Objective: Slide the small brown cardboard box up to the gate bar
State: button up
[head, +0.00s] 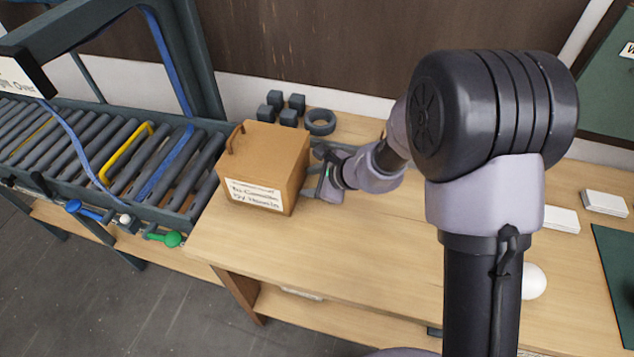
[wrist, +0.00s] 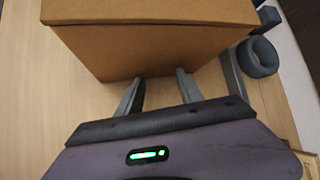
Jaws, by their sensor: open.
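The brown cardboard box (head: 263,165) stands upright on the wooden table at the left end, beside the roller conveyor. It has a handle on top and a white label on its front. In the wrist view the box (wrist: 150,45) fills the upper middle. My gripper (head: 318,172) is at the box's right side. In the wrist view its two fingers (wrist: 160,82) are apart, with their tips at the lower edge of the box; I cannot tell whether they touch it. A yellow bar (head: 126,153) stands over the conveyor rollers, left of the box.
The roller conveyor (head: 100,150) with a dark frame and blue strips meets the table's left end. Several dark blocks (head: 283,108) and a dark ring (head: 320,122) lie behind the box. Blue and green knobs (head: 170,239) stick out at the conveyor's front. The table front (head: 290,245) is clear.

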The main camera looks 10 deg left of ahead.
jog(key=shift+a, duration=2.7)
jog(key=shift+w+a, duration=0.2)
jog(key=shift+a, duration=3.05)
jog(key=a+p, duration=0.2)
jog(key=a, duration=0.3)
jog(key=shift+w+a+r, duration=0.1)
jog(key=shift+a, duration=0.75)
